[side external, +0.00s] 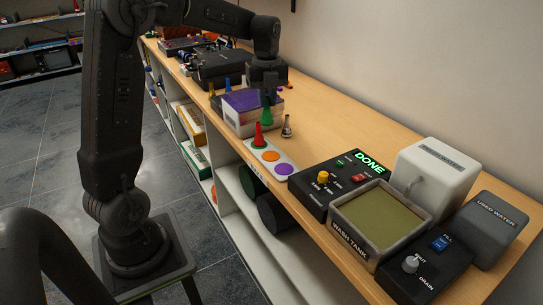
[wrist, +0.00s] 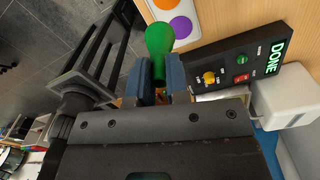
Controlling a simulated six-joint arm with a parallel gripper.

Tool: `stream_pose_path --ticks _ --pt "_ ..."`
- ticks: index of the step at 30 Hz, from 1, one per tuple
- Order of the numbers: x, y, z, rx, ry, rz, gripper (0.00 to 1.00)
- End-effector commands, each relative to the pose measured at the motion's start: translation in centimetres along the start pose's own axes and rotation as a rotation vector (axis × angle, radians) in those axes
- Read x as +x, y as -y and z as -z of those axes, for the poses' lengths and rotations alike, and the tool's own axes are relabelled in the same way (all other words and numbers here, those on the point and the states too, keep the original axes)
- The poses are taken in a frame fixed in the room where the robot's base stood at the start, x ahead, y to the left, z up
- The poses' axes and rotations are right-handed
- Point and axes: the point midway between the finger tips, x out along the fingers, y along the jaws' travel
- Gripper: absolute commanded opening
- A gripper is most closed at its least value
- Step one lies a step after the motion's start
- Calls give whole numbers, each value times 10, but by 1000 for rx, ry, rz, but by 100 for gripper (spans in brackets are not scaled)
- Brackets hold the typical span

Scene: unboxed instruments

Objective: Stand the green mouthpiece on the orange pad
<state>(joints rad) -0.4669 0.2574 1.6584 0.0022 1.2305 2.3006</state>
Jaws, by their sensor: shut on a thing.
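My gripper (side external: 268,92) is shut on the green mouthpiece (side external: 267,117). In the wrist view, the mouthpiece (wrist: 159,40) sticks out wide end first from between my blue fingers (wrist: 161,80). In the side view it hangs narrow end up, beyond the pad card, near the open box. The orange pad (side external: 271,156) is bare, in the middle of a white card (side external: 256,152); in the wrist view its edge shows at the top (wrist: 166,3). A red mouthpiece (side external: 258,136) stands upright on the card's green pad. The purple pad (side external: 284,169) is bare.
A silver mouthpiece (side external: 287,127) stands beside the card. The purple-sided box (side external: 240,108) stands behind, with a blue mouthpiece (side external: 228,86) and a yellow one (side external: 211,91) near it. A black control box (side external: 316,194) showing DONE and the wash tank (side external: 352,226) stand right of the card.

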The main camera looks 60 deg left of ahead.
Motion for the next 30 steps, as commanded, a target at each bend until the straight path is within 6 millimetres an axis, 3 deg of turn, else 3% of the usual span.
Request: stream_pose_path --ticks 1,6,12,16,24,30 --pt "0 -21 -16 -12 1 2 0" --pt "3 -69 -44 -9 3 4 0" --pt "7 -90 -53 -1 3 5 0" --pt "19 -74 -46 5 1 3 0" --pt "54 -20 -22 5 1 2 0" --pt "71 8 -11 1 4 4 0"
